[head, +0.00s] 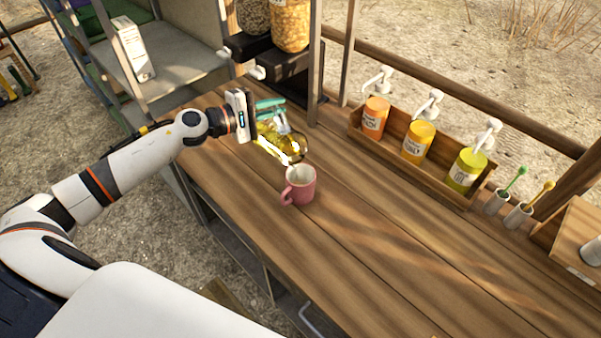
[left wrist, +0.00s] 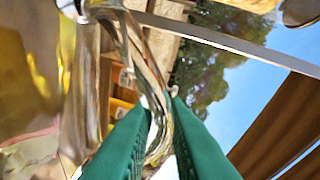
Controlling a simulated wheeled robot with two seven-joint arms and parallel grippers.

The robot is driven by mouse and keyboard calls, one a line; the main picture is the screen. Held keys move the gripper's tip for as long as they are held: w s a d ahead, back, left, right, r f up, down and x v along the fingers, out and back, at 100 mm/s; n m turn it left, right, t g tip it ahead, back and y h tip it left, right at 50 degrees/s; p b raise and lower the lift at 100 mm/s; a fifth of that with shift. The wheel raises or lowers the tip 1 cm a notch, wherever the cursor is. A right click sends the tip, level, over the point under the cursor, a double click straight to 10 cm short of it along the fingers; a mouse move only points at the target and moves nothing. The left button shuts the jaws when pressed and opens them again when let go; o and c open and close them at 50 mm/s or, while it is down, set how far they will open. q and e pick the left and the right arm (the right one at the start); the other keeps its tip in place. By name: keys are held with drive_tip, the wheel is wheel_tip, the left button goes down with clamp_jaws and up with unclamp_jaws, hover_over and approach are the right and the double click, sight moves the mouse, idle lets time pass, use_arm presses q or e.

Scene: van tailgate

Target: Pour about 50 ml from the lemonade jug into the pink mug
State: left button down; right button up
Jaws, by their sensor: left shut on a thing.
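The lemonade jug (head: 284,146) is clear glass with yellow liquid. It is tipped well over beside the pink mug, its lower right end near the mug's rim. My left gripper (head: 272,108) is shut on the jug's handle; in the left wrist view its green fingers close around the clear handle (left wrist: 135,50), with yellow liquid at left. The pink mug (head: 303,186) stands upright on the counter, handle towards the lower left. I cannot tell whether a stream falls or how much is in the mug. My right gripper is not in view.
A wooden rack (head: 385,140) with orange, amber and yellow-green pump bottles stands behind the mug to the right. Two small cups with utensils (head: 517,214) are further right. Dispensers (head: 290,65) stand behind the jug. The wooden counter (head: 400,260) is clear in front and right.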

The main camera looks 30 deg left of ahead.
use_arm(q)
drive_tip(key=shift+r, duration=0.3)
